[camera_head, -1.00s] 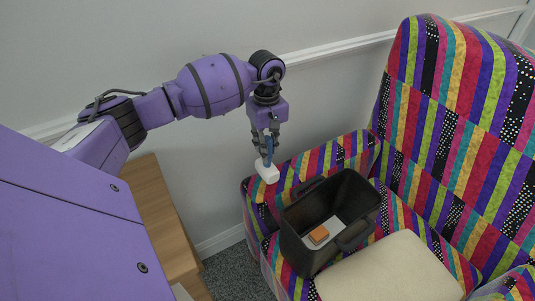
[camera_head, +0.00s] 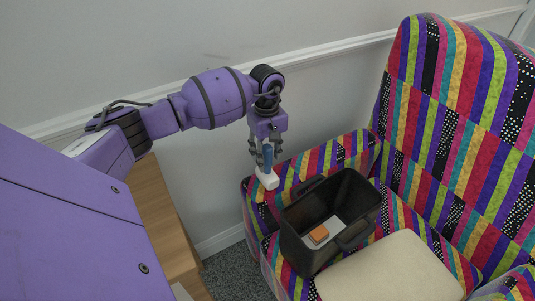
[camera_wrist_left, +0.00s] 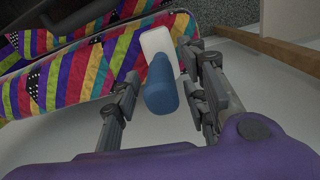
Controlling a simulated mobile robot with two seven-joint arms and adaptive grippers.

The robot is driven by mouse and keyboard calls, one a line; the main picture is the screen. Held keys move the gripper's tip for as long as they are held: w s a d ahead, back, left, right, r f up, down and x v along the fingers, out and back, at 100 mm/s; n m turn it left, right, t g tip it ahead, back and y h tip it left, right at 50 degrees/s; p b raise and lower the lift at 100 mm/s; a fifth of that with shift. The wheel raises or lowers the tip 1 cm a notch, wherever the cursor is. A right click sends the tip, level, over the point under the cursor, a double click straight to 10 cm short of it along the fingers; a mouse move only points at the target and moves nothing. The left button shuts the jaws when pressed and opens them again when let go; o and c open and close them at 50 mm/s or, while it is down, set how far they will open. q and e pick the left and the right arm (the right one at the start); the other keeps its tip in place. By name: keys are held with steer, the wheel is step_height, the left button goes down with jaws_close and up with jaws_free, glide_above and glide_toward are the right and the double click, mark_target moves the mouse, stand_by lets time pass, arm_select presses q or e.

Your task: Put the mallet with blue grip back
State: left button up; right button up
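The mallet has a blue grip (camera_head: 267,157) and a white head (camera_head: 267,179). It stands nearly upright, head down, at the near left end of the striped armrest (camera_head: 300,172). Its head appears to meet the armrest, though contact is hard to see. My left gripper (camera_head: 266,156) points down around the grip. In the left wrist view, its fingers (camera_wrist_left: 160,72) are spread on either side of the blue grip (camera_wrist_left: 162,88), with a gap on the left side. The white head (camera_wrist_left: 157,40) lies beyond the fingertips. My right gripper is out of view.
A dark open box (camera_head: 295,247) on the striped seat holds an orange-brown block (camera_head: 319,234) on something pale. A cream cushion (camera_head: 392,272) lies in front. Wooden furniture (camera_head: 160,220) stands at left; the wall is close behind my arm.

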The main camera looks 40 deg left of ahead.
arm_select(q)
steer(key=shift+r, duration=0.1)
steer(key=r, duration=1.2)
steer(key=shift+w+a+r, duration=0.1)
steer(key=shift+a, duration=0.1)
